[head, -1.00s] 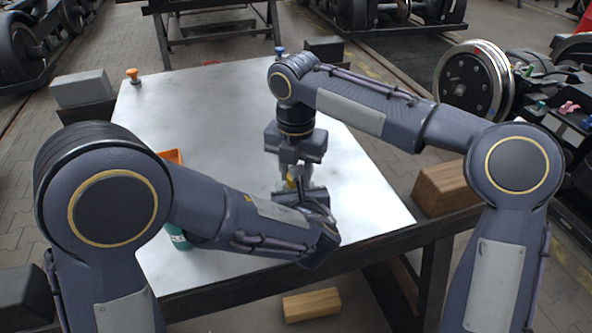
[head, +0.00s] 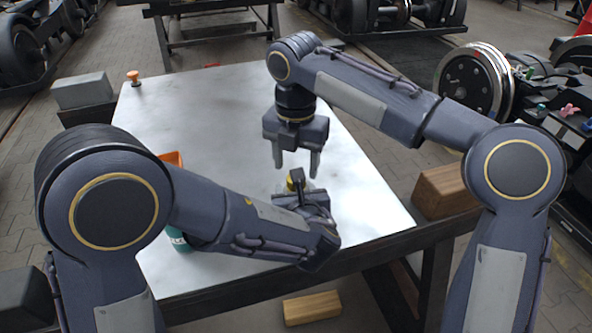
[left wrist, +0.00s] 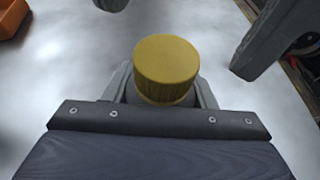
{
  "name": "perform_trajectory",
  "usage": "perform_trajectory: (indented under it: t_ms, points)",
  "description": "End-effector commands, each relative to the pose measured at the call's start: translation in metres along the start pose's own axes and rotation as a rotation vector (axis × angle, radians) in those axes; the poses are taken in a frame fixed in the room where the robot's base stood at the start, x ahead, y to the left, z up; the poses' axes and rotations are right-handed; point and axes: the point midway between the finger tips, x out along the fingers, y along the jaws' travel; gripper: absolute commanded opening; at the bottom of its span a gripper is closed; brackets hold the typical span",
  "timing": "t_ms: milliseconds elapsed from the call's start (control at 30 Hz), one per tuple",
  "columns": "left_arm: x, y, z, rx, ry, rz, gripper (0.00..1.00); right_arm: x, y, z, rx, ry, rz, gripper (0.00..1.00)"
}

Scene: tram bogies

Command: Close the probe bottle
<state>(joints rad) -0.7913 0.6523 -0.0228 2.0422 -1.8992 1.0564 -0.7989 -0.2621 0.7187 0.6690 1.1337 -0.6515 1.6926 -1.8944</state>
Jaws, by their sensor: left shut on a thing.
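The probe bottle's yellow cap (left wrist: 167,68) sits level between my left gripper's fingers (left wrist: 160,92) in the left wrist view. The bottle body below it is hidden by the cap and the gripper. In the head view the yellow cap (head: 292,183) shows just behind my left gripper (head: 298,190), which is shut on the bottle above the table. My right gripper (head: 296,168) is open and empty, pointing down above the cap, its fingers spread wide. One right finger (left wrist: 268,40) also shows at the right of the left wrist view, apart from the cap.
The pale table (head: 215,110) is mostly clear behind the grippers. An orange container (head: 172,158) and a teal item (head: 178,241) stand at the left, partly behind my left arm. An orange knob (head: 133,77) is at the far left corner.

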Motion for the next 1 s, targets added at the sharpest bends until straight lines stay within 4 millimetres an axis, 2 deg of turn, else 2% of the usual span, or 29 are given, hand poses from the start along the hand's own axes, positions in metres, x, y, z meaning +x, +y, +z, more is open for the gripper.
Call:
perform_trajectory:
  t_ms: [100, 333, 400, 700, 1000]
  points:
    - [0.0, -0.001, 0.0, 0.0, -0.001, -0.002, 0.0, -0.009, 0.0, 0.0, 0.001, 0.0, 0.001, 0.56]
    - [-0.001, -0.001, 0.001, 0.0, -0.002, -0.003, 0.0, -0.009, 0.0, 0.0, 0.0, 0.0, 0.001, 0.56]
    - [-0.001, -0.001, 0.001, 0.0, -0.002, -0.003, 0.0, -0.01, 0.0, 0.0, -0.003, 0.0, 0.001, 0.52]
    - [-0.001, -0.001, 0.001, 0.0, -0.002, -0.003, 0.0, -0.042, 0.0, 0.0, -0.272, -0.001, -0.001, 0.52]
    - [-0.001, -0.001, 0.001, 0.0, -0.002, -0.003, 0.0, -0.045, -0.001, 0.0, -0.3, -0.001, -0.002, 0.52]
